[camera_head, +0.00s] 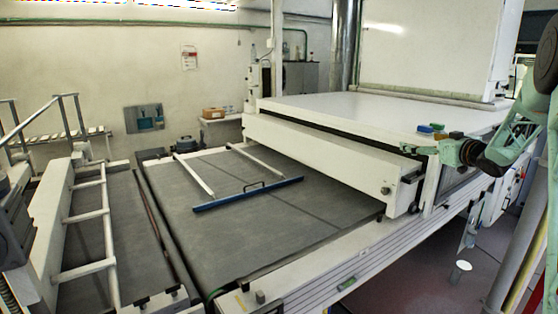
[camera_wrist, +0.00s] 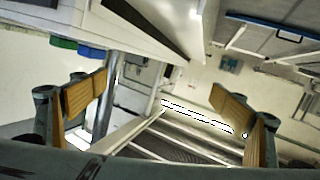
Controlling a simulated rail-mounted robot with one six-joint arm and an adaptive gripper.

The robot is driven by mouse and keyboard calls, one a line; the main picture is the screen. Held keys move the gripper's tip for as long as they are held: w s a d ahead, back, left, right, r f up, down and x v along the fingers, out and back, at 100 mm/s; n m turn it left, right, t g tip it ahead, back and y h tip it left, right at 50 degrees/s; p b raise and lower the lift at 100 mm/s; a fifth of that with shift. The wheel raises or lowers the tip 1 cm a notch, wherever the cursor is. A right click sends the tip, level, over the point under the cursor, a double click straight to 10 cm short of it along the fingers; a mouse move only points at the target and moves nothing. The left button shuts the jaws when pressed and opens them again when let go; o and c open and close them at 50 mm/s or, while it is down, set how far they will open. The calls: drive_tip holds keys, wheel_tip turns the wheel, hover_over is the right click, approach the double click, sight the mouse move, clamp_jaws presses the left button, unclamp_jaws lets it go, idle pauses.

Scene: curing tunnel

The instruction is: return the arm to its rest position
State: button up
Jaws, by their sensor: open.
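My arm (camera_head: 520,130) reaches in from the right edge in the head view, beside the right end of the white tunnel machine (camera_head: 345,108). My gripper (camera_head: 452,151) is at the arm's left end, near the machine's right corner; its fingers are small there. In the wrist view, the gripper (camera_wrist: 158,92) shows two tan-padded fingers spread wide apart, with nothing between them. The wrist view is tilted and looks past the fingers toward the room.
A blue block (camera_head: 425,129) and a green block (camera_head: 437,126) lie on the machine's top close to my gripper. A grey conveyor bed (camera_head: 270,225) with a blue-edged bar (camera_head: 248,194) extends to the left. A white post (camera_head: 515,240) stands at the right.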

drive_tip(key=s+a+r+m+g+h, duration=0.25)
drive_tip(key=s+a+r+h, duration=0.5)
drive_tip(key=s+r, duration=0.6)
drive_tip(key=s+a+m+g+y, duration=0.1)
drive_tip(key=s+a, duration=0.2)
drive_tip(key=s, duration=0.2)
drive_tip(key=s+a+m+g, duration=0.1)
drive_tip(key=s+a, duration=0.2)
drive_tip(key=s, duration=0.3)
drive_tip(key=s+a+f+g+y, duration=0.1)
drive_tip(key=s+a+f, duration=0.4)
drive_tip(key=s, duration=1.3)
drive_tip(key=s+a+f+g+y, duration=0.1)
drive_tip(key=s+a+f+g, duration=0.3)
drive_tip(key=s+a, duration=0.6)
drive_tip(key=s+a+f+g+y, duration=0.1)
drive_tip(key=s+a+f, duration=0.4)
drive_tip(key=s, duration=2.2)
drive_tip(key=shift+a+f+g, duration=0.35)
drive_tip(key=shift+a+g, duration=0.4)
drive_tip(key=shift+a, duration=0.45)
drive_tip(key=shift+d, duration=0.15)
